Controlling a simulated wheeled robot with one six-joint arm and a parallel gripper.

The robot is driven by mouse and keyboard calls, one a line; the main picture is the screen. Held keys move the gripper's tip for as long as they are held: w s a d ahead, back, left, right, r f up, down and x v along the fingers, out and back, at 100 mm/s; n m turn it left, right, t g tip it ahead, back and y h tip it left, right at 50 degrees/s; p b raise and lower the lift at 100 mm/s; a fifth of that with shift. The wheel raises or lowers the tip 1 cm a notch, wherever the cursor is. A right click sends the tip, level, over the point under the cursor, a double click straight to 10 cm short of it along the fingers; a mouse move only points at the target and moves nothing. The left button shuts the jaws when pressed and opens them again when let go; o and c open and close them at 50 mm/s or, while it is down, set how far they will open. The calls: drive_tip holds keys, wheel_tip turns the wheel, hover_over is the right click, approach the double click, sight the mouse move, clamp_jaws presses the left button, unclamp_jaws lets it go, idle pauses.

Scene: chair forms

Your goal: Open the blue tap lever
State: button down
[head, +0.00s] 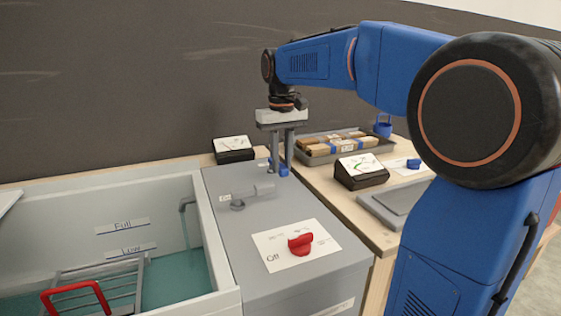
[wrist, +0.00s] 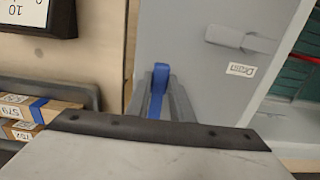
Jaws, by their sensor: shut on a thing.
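The blue tap lever (head: 284,171) is at the far right part of the grey counter top. In the wrist view the blue lever (wrist: 159,88) stands between the two grey fingers. My gripper (head: 282,160) points down at the lever, its fingers on either side of it. In the wrist view my gripper (wrist: 161,100) is shut on the lever. The fingers and palm hide much of the lever, and its base is hard to make out.
A grey drain lever (head: 252,194) lies close by on the grey unit. A red knob (head: 300,244) sits nearer on a white "Off" plate. The water basin (head: 225,275) is to the left. A tray of boxes (head: 312,159) and black sign stands are on the wooden table.

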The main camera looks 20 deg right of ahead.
sight(282, 166)
drive_tip(key=c, duration=1.6)
unclamp_jaws()
drive_tip(key=shift+o, duration=0.2)
wheel_tip(282, 166, up, 17)
drive_tip(key=shift+r, duration=0.2)
drive_tip(key=shift+c, duration=0.6)
